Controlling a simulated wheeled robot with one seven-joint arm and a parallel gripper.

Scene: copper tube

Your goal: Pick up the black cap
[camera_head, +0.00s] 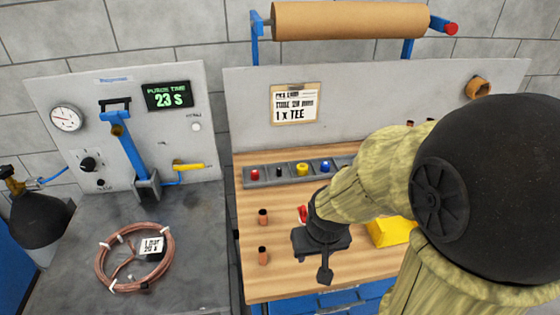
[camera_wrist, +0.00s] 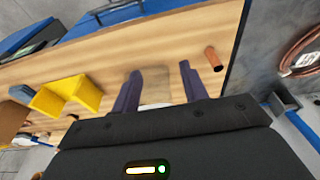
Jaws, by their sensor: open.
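The black cap (camera_head: 279,173) sits in the grey tray (camera_head: 248,184) at the back of the wooden bench, between a red cap (camera_head: 255,174) and a yellow cap (camera_head: 302,169). My gripper (camera_head: 325,273) is over the front part of the bench, nearer than the tray and apart from it. In the wrist view the two dark fingers of my gripper (camera_wrist: 159,72) are spread, with bare wood between their tips and no cap held. I cannot make out the black cap in the wrist view.
A blue cap (camera_head: 325,166) is also in the tray. Two copper pieces (camera_head: 263,217) stand left of my gripper. A yellow bin (camera_head: 392,232) is to its right. A copper coil (camera_head: 135,258) lies on the grey left bench. A grey panel (camera_head: 375,100) rises behind the tray.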

